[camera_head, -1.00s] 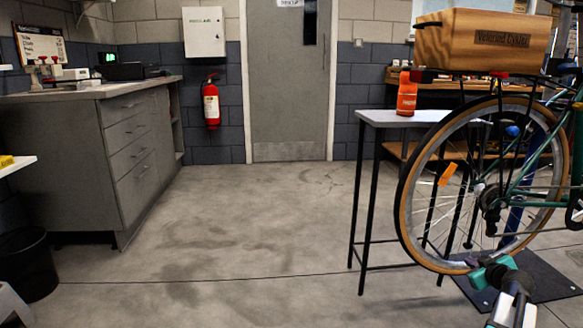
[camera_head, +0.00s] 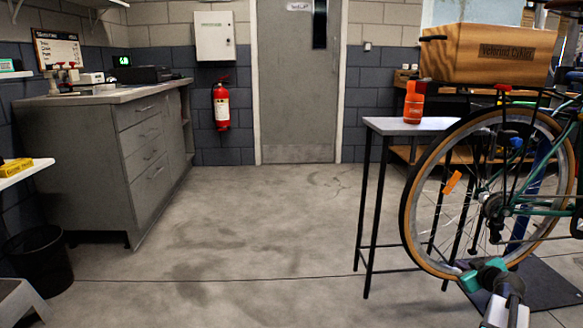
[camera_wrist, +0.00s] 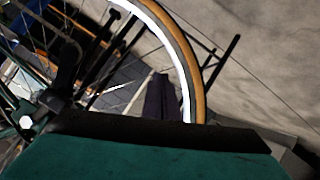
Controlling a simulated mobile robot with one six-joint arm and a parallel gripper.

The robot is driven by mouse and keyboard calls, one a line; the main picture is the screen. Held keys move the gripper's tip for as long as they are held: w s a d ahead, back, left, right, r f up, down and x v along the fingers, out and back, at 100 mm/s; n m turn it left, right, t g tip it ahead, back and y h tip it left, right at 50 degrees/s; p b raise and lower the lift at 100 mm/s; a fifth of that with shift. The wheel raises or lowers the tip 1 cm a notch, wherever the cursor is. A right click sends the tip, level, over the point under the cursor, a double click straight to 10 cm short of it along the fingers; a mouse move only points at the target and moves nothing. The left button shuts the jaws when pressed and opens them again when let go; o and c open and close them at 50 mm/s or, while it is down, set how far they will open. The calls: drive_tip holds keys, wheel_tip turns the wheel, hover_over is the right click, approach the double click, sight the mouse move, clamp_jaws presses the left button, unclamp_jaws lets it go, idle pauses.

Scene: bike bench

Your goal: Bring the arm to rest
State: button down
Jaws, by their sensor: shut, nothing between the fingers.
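My arm (camera_head: 496,286) reaches in from the bottom right of the head view, folded low beside the bicycle's wheel, with a teal part near the tyre. I cannot tell from this view whether it touches the wheel. In the wrist view, my gripper (camera_wrist: 160,80) shows as dark, narrow fingers above a teal and black housing. The fingers are shut and hold nothing. The wheel's tan tyre and pale rim (camera_wrist: 185,50) pass behind them.
The bicycle wheel (camera_head: 413,205) stands at the right, with a wooden crate (camera_head: 468,53) above it. A small table (camera_head: 410,125) holds an orange bottle (camera_head: 413,107). A grey cabinet (camera_head: 130,165) and black bin (camera_head: 40,262) stand left. The middle floor is clear.

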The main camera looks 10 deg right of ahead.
drive_tip(key=w+a+n+y+p, duration=0.1)
drive_tip(key=w+a+p, duration=0.25)
drive_tip(key=a, duration=0.35)
drive_tip(key=w+a+f+n+g+y+p, duration=0.1)
drive_tip(key=w+a+y+p, duration=0.1)
drive_tip(key=a+p, duration=0.4)
drive_tip(key=w+a+n+y+p, duration=0.1)
drive_tip(key=w+a+p, duration=0.25)
drive_tip(key=a, duration=0.45)
drive_tip(key=s+a+f+n+g+y+p, duration=0.1)
drive_tip(key=s+a+f+g+p, duration=0.1)
drive_tip(key=a+p, duration=0.45)
drive_tip(key=s+a+f+g+y+p, duration=0.1)
drive_tip(key=s+a+p, duration=0.15)
drive_tip(key=a, duration=0.65)
drive_tip(key=s+a+f+n+g+y+p, duration=0.1)
drive_tip(key=s+a+f+g+p, duration=0.1)
drive_tip(key=a+p, duration=0.45)
drive_tip(key=s+a+g+p, duration=0.6)
drive_tip(key=s+a+p, duration=0.4)
drive_tip(key=s+a, duration=0.65)
drive_tip(key=s+d+m+g+h+p, duration=0.1)
drive_tip(key=s+d+m+g, duration=0.1)
drive_tip(key=s, duration=0.7)
drive_tip(key=s+d+r+m+g+h+p, duration=0.1)
drive_tip(key=s+m, duration=0.4)
drive_tip(key=s, duration=0.5)
drive_tip(key=shift+s+d+g+h+p, duration=0.15)
drive_tip(key=shift+d+g+h+p, duration=0.45)
drive_tip(key=shift+d+g, duration=0.5)
